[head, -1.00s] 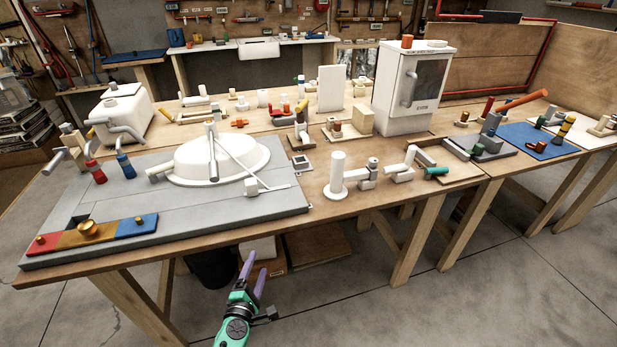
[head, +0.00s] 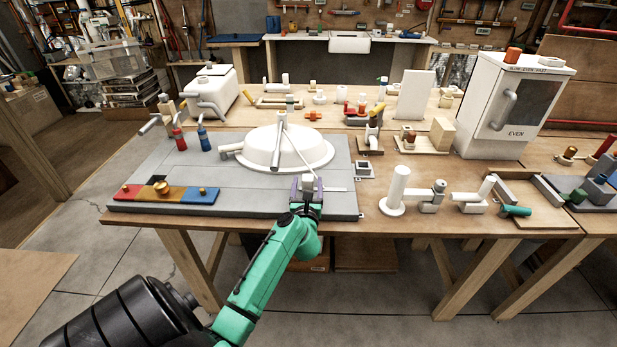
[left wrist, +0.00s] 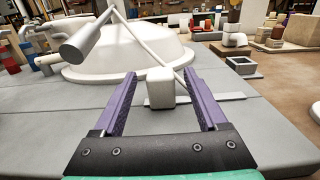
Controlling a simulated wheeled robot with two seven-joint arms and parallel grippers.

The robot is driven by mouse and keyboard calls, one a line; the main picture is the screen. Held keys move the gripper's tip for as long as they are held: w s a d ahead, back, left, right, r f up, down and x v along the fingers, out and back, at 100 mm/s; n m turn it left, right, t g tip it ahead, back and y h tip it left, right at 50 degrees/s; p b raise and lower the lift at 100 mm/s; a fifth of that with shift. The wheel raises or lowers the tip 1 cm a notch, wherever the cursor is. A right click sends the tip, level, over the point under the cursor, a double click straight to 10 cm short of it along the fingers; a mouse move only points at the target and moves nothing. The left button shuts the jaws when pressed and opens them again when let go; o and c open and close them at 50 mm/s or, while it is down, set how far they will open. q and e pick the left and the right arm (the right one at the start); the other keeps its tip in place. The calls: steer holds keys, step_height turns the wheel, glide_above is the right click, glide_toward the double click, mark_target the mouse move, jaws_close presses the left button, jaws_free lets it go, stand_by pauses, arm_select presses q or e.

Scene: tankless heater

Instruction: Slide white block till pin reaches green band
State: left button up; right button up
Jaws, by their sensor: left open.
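The white block (head: 308,181) sits on a thin light rail (head: 334,190) on the grey board, in front of a white basin (head: 262,150). A thin white rod runs from the block up to a grey cylinder above the basin. My left gripper (head: 306,185) is open, with its purple fingers on either side of the block. In the left wrist view, the block (left wrist: 160,88) stands between the fingertips, with a gap on each side. I cannot make out a pin or a green band. My right gripper is not in view.
A red, yellow and blue strip (head: 166,194) with brass knobs lies at the board's front left. A small dark-framed square piece (head: 364,169) sits right of the rail. A white upright cylinder (head: 398,188) stands farther right. The grey board (head: 240,195) is clear left of the block.

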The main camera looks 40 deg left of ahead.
arm_select(q)
steer(key=shift+x, duration=1.45)
jaws_close()
